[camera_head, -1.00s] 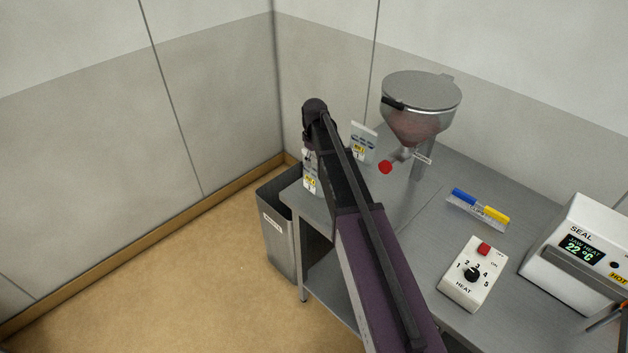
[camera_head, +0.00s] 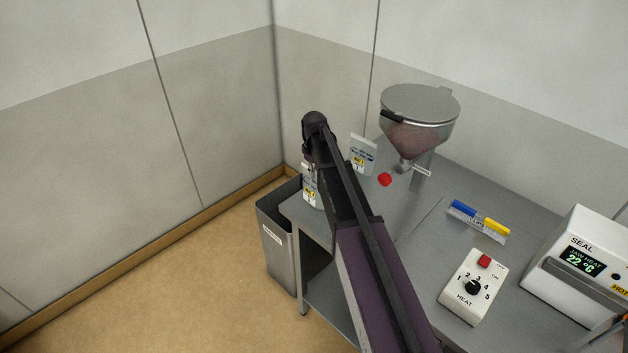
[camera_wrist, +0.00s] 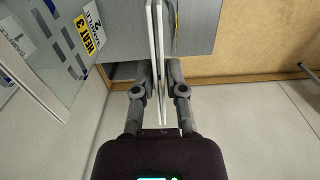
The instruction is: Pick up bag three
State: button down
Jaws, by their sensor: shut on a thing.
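My gripper (camera_wrist: 158,72) is shut on a thin pale bag (camera_wrist: 158,28), seen edge-on between the fingers in the wrist view. Its label cannot be read there. In the head view, a white bag with a yellow label (camera_head: 311,191) is at the table's left end, partly hidden by my arm. Another labelled bag (camera_head: 362,154) stands behind it, left of the hopper. Their numbers are too small to read. My fingertips are hidden in the head view.
A metal hopper (camera_head: 418,118) stands at the back of the grey table (camera_head: 395,205). A clip tray (camera_head: 477,223), heat control box (camera_head: 474,286) and sealer (camera_head: 580,268) stand to the right. A grey bin (camera_head: 279,245) stands left of the table. Walls close the corner behind.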

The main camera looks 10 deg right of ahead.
notch_tip(320, 180, up, 4)
jog(key=p, duration=0.3)
jog(key=shift+f, duration=0.25)
jog(key=s+d+r+p, duration=0.1)
jog(key=s+p, duration=0.1)
jog(key=s, duration=1.4)
jog(key=shift+d+r, duration=0.15)
jog(key=shift+r, duration=0.05)
